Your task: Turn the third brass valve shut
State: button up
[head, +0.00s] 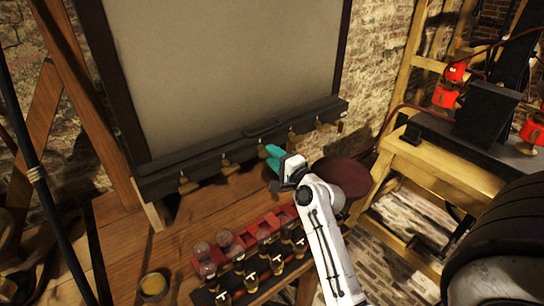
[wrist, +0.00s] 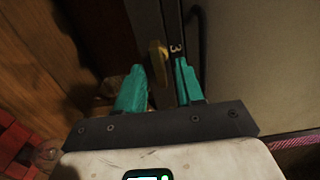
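A row of brass valves runs along the dark lower rail (head: 210,166) of a large framed board. In the wrist view a brass valve handle (wrist: 158,62) stands beside a label reading 3. My gripper (wrist: 161,78) has two teal fingers, apart, with the handle showing in the gap between their tips; I see no clear contact. In the head view my gripper (head: 273,156) is at the rail near its middle and hides most of that valve. Other valves show to the left (head: 187,184), (head: 228,166) and to the right (head: 292,136).
A wooden bench (head: 130,232) lies below the rail. On it stand a red rack (head: 262,226) with several glass jars and a small yellow-topped pot (head: 153,285). A dark red round thing (head: 345,174) is right of my gripper. A wooden table (head: 430,160) stands at the right.

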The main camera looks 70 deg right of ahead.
jog(key=b+v, duration=0.2)
jog(key=v, duration=0.7)
jog(key=shift+s+a, duration=0.25)
jog(key=shift+s, duration=0.05)
